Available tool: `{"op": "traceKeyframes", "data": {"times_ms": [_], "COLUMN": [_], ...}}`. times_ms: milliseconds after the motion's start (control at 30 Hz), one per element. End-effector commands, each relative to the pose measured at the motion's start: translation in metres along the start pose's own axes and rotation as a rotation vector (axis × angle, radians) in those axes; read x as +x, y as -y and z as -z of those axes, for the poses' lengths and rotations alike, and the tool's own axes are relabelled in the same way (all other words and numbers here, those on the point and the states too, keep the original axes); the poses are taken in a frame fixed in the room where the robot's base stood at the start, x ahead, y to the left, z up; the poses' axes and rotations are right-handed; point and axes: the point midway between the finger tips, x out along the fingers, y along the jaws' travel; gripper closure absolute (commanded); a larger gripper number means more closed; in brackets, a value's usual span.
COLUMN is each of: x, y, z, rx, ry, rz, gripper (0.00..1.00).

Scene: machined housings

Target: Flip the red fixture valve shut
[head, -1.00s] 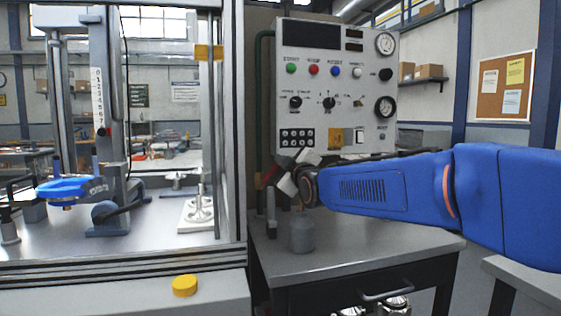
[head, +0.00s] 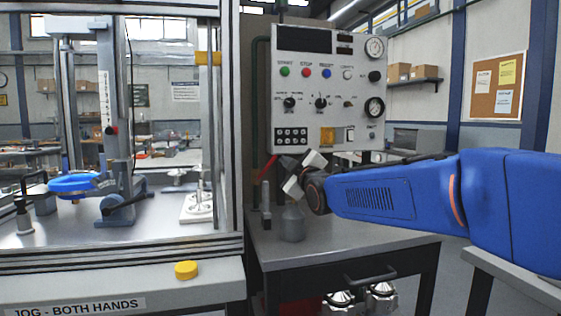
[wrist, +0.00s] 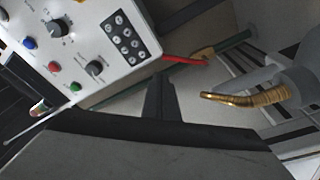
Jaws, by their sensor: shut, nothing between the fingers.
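The red valve lever (head: 270,168) shows as a short slanted bar left of my gripper, below the control panel's lower left corner. My gripper (head: 287,164) is shut and empty. In the wrist view its dark fingers (wrist: 161,88) are together, below and left of the lever in the picture. They appear apart from it, with a gap visible. The far side of the valve is hidden in the head view.
The control panel (head: 300,110) with buttons and knobs stands behind my gripper. A grey bottle (head: 292,224) stands on the metal bench (head: 350,240) beneath it. A curved brass nozzle (wrist: 245,99) is at right in the wrist view. The machine enclosure's post (head: 230,150) stands to the left.

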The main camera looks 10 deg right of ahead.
Motion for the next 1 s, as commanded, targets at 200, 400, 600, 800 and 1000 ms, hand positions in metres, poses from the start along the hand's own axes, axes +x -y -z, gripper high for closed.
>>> {"op": "traceKeyframes", "data": {"times_ms": [200,400,600,800,1000], "x": [0.007,0.008,0.003,-0.003,-0.004], "y": [-0.013,-0.015,-0.006,0.001,0.003], "z": [-0.018,-0.030,-0.038,-0.042,-0.042], "rx": [-0.023,-0.029,-0.018,-0.004,-0.001], "ry": [-0.085,-0.200,-0.303,-0.360,-0.372], "rz": [-0.052,-0.055,-0.016,0.019,0.028], "gripper": [1.00,1.00,1.00,1.00,1.00]}}
